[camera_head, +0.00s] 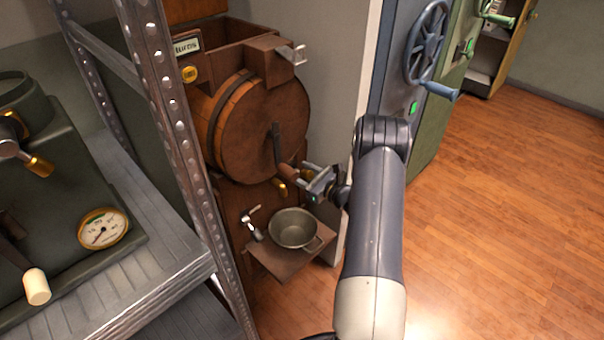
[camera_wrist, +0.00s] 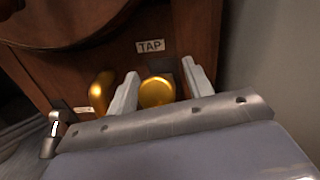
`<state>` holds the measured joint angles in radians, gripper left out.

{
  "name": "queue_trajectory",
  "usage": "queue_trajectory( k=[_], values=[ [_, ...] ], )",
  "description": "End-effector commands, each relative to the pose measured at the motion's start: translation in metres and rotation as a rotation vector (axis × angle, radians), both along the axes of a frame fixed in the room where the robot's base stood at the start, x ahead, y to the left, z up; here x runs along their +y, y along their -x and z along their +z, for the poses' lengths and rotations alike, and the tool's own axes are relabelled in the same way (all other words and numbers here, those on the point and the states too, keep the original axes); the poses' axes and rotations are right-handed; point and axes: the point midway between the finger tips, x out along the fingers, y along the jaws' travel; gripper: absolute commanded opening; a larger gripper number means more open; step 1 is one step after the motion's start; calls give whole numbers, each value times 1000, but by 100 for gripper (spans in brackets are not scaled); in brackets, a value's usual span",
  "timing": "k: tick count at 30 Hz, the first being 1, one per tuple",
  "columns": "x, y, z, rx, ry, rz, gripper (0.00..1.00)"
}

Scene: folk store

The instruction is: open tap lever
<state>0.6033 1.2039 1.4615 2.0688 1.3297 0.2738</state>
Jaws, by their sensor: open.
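In the wrist view a round brass knob (camera_wrist: 157,92) sits below a plate reading TAP (camera_wrist: 151,45) on the brown wooden body. My gripper (camera_wrist: 160,69) is open, with one finger on each side of the knob as seen there. I cannot tell whether either finger touches it. A curved brass piece (camera_wrist: 99,90) shows just left of the left finger. In the head view my gripper (camera_head: 298,182) is at the lower front of the barrel machine, beside a small brass part (camera_head: 280,187). The full tap lever's shape is partly hidden by my fingers.
The barrel (camera_head: 262,130) has a crank with a wooden handle (camera_head: 288,172) close to my gripper. Below are a metal pan (camera_head: 294,229) and a small silver-handled fitting (camera_head: 251,224) by a small shelf (camera_head: 285,266). A metal rack post (camera_head: 180,130) stands left. Open floor lies right.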

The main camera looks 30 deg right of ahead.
Motion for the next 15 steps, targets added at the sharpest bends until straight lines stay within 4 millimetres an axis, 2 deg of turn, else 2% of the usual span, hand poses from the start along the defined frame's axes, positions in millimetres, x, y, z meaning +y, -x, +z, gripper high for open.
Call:
queue_trajectory(
  k=[9,15],
  values=[
    [1,-3,0,0,-1,0,49],
    [1,-3,0,0,-1,0,33]
  ],
)
